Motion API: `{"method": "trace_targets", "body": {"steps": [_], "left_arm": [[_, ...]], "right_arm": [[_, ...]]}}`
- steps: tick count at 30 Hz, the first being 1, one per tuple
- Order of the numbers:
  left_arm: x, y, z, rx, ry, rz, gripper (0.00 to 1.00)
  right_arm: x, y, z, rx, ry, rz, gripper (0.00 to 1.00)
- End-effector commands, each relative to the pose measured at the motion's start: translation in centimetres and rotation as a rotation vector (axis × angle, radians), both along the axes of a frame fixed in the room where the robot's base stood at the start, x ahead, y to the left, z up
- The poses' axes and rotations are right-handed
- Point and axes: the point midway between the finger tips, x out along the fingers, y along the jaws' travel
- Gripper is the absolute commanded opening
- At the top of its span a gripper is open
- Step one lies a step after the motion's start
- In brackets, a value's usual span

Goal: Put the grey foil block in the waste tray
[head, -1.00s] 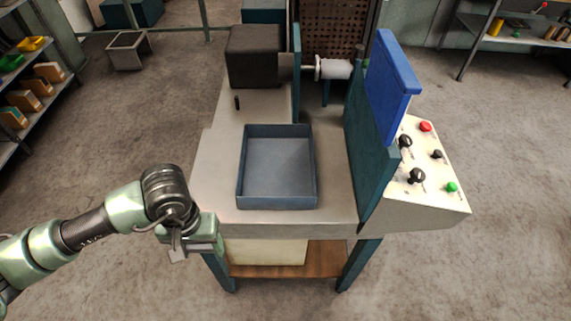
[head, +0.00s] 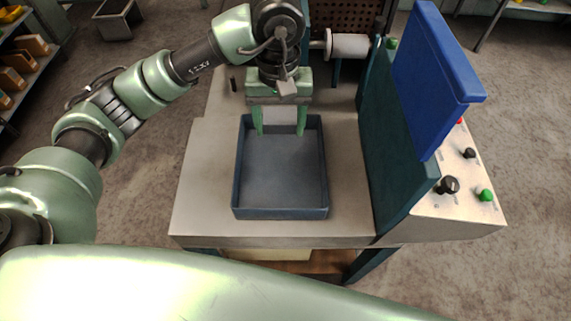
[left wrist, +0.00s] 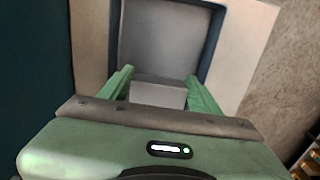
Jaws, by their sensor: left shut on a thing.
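The grey foil block (head: 280,115) is held between the fingers of my left gripper (head: 280,130), which is shut on it. The blue-grey waste tray (head: 282,185) lies on the bench, and its visible floor is empty. The gripper points down at the far end of the tray, with the block over or just inside the far wall; its exact height is unclear. In the left wrist view the block (left wrist: 158,95) sits between the green fingertips, with the tray floor (left wrist: 165,40) beyond it. My right gripper is not in view.
A dark teal upright panel (head: 395,150) with a blue plate (head: 435,75) stands right of the tray. Beyond it is a control box with knobs (head: 450,185). A white roller (head: 347,46) is at the back. The bench top (head: 205,190) left of the tray is clear.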

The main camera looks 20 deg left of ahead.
Motion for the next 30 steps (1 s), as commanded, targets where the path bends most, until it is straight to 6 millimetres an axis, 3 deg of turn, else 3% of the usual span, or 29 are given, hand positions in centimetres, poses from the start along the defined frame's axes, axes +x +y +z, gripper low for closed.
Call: {"method": "trace_targets", "body": {"steps": [3,12,30], "left_arm": [[-0.3,-0.1,-3.5,-0.003,0.012,0.001,0.25],[-0.2,0.0,-10.7,0.000,0.007,0.002,0.25],[0.0,0.1,-17.4,0.000,-0.001,0.000,0.25]], "right_arm": [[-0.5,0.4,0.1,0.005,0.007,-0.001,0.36],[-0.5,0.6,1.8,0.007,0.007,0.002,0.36],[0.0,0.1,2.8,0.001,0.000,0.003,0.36]]}}
